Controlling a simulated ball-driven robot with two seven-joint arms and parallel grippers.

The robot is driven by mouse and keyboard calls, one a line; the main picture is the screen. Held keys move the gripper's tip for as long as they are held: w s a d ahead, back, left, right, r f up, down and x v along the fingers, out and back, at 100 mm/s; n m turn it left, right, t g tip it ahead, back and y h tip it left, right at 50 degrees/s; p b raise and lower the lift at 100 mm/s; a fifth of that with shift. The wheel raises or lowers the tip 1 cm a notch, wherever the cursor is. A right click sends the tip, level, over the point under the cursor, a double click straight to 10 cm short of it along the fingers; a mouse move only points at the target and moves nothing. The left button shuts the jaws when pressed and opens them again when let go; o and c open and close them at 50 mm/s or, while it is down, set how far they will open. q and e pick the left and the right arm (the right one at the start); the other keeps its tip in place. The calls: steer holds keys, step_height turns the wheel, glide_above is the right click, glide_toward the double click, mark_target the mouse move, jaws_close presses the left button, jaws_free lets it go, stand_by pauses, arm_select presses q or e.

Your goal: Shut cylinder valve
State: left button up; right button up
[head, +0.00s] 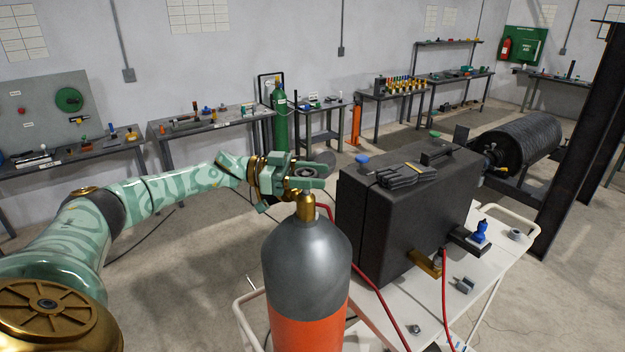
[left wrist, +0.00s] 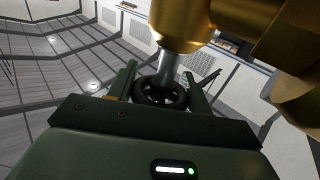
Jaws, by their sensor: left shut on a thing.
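An orange cylinder with a grey shoulder (head: 308,262) stands upright in front of me in the head view. A brass valve (head: 306,205) sits on its top and also shows in the left wrist view (left wrist: 180,25). A dark round handwheel (head: 304,172) is at the valve's top; it also shows on a metal stem in the left wrist view (left wrist: 160,92). My left gripper (head: 308,176) reaches in from the left and is shut on the handwheel, one finger on each side of it in the left wrist view (left wrist: 160,88). My right gripper is not in view.
A black case (head: 400,215) with gloves (head: 408,174) on top stands on a white cart (head: 500,262) close to the cylinder's right. Red hoses (head: 378,293) run beside the cylinder. Workbenches (head: 215,122) line the back wall; the floor at left is mostly open.

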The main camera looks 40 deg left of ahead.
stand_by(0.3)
arm_select(q)
steer(key=o, duration=0.7)
steer(key=shift+o, duration=1.4)
steer(key=shift+w+d, duration=0.1)
steer(key=shift+d, duration=0.05)
